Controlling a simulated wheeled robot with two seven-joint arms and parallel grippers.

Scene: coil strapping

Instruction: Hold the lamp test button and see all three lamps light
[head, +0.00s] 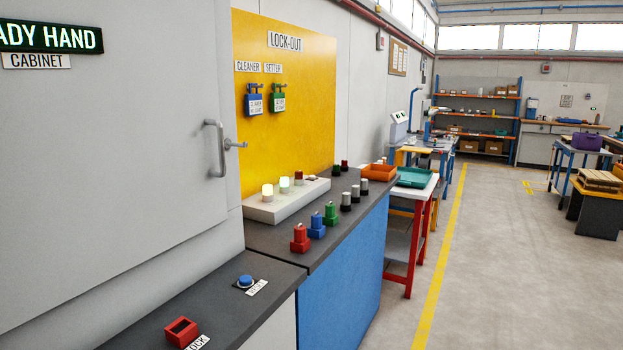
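A long white box (282,204) lies on the dark counter below the yellow lock-out board. Three lamps stand in a row on it. The nearest lamp (267,191) and the middle lamp (284,183) look pale and bright. The farthest lamp (298,177) looks dark red and unlit. A small dark, flat part (311,177) sits at the far end of the box; I cannot tell if it is the lamp test button. A blue push button (245,281) with a white label sits on the lower, nearer counter. Neither gripper shows.
Red (300,240), blue (317,226) and green (331,214) padlocks stand along the counter edge, with several small capped cylinders beyond. A red open block (181,332) is on the near counter. A cabinet handle (216,149) sticks out at left.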

